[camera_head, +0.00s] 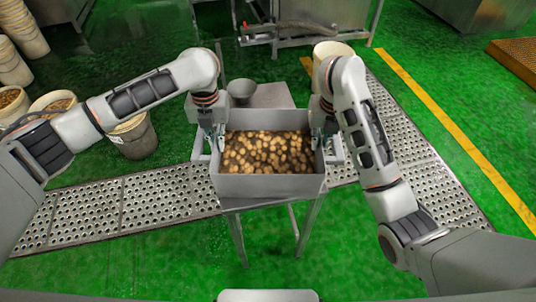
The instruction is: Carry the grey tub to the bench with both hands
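The grey tub (268,186) is in the middle of the head view, filled with many brown, potato-like lumps (268,152). It stands level over a metal bench or stand (270,97), whose legs show below it; I cannot tell whether the tub rests on it. My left gripper (213,143) points down at the tub's left side, by a handle-like bracket (200,152). My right gripper (321,143) is at the right side, by a similar bracket (337,152). Both look in contact with the sides, but the fingertips are too small to tell their closure.
A grey bowl (241,88) stands on the metal surface behind the tub. A pale bucket (331,50) is behind my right gripper. Filled buckets (134,138) stand at left. A perforated metal walkway (130,205) crosses the green floor, which is open in front.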

